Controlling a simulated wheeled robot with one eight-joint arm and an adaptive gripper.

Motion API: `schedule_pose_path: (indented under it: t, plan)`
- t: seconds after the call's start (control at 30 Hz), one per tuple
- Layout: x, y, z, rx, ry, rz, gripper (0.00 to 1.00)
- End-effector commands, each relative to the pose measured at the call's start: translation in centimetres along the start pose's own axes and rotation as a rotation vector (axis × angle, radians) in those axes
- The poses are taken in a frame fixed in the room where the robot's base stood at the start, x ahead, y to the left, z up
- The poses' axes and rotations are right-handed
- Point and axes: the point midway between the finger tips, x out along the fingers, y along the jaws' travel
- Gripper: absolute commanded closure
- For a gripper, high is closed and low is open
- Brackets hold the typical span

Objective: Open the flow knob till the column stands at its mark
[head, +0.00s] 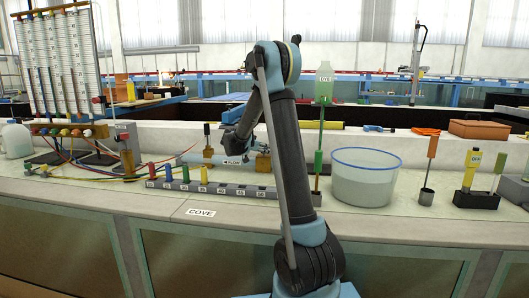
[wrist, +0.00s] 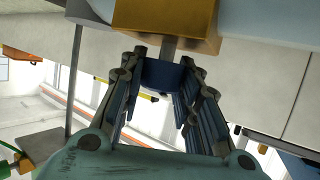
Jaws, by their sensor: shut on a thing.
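In the wrist view my gripper (wrist: 165,68) is shut on a dark blue knob (wrist: 162,74), one finger on each side of it. A grey stem joins the knob to a brass-coloured block (wrist: 168,24). In the head view the brass block (head: 263,162) stands on the bench behind my arm, where my arm hides most of the knob and my gripper. A board of upright glass tubes (head: 62,65) with scales stands at the far left. The liquid levels and the mark are too small to read.
A blue-rimmed tub (head: 365,177) of water and a green bottle (head: 324,83) are to the right. Coloured hoses (head: 95,170) run across the left.

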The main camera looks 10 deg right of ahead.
Motion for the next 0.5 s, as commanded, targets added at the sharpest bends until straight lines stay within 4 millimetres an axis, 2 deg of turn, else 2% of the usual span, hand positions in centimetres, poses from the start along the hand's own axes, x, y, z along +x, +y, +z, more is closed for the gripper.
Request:
schedule_pose_path:
  t: [0.5]
  plan:
    - [0.00,-0.05,-0.05,-0.165,0.001,-0.404,0.94]
